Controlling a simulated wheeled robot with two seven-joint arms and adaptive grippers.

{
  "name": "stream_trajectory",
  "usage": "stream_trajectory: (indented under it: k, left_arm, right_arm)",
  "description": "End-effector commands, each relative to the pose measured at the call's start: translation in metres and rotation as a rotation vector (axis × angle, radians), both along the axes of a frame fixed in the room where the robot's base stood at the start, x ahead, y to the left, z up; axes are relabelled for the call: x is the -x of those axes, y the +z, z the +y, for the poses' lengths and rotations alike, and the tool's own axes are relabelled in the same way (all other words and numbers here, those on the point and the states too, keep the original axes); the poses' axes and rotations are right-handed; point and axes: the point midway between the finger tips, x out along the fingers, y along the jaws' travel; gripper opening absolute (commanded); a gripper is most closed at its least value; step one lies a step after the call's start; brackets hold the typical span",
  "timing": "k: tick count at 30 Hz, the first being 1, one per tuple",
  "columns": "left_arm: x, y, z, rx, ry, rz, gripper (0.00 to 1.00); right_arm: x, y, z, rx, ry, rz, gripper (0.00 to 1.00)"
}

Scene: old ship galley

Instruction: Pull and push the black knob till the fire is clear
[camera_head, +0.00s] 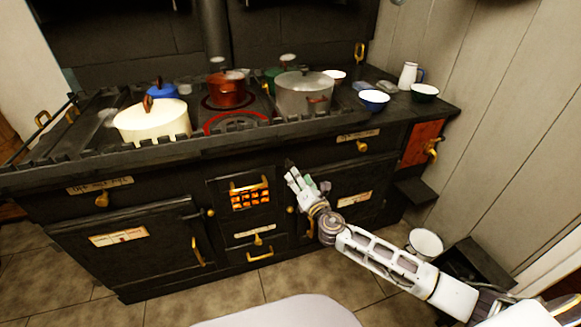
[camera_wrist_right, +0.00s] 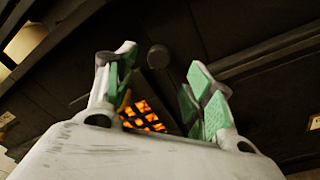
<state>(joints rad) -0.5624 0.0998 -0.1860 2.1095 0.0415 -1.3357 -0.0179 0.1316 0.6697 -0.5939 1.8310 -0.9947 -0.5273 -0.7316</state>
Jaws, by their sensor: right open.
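A round dark knob (camera_wrist_right: 158,57) sticks out from the black stove front in the right wrist view, beyond and between my fingertips. In the head view I cannot clearly make it out near the hand. The orange fire (camera_head: 250,197) glows behind a barred grate in the stove's middle; it also shows in the right wrist view (camera_wrist_right: 146,115), partly hidden by my fingers. My right gripper (camera_head: 305,178) is open and empty, with green finger pads, in front of the stove, just right of the grate. My left gripper is not in view.
The black stove (camera_head: 180,160) carries a cream pot (camera_head: 153,122), a red pot (camera_head: 228,91), a grey pot (camera_head: 304,96) and bowls. Brass handles (camera_head: 197,252) stick out from its front. A white bucket (camera_head: 425,243) stands at the right. Tiled floor is clear in front.

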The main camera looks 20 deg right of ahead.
Motion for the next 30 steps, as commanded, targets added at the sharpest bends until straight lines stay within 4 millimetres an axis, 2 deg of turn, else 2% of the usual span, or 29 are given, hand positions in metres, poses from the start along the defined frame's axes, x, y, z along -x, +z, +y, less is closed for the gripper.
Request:
stream_trajectory:
  k: [9, 30]
  left_arm:
    - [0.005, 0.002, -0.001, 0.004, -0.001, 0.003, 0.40]
    - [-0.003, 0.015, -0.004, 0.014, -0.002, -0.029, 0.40]
  right_arm:
    - [-0.026, 0.000, 0.002, 0.000, -0.001, -0.001, 0.53]
    - [-0.078, 0.000, 0.007, -0.001, -0.001, -0.001, 0.53]
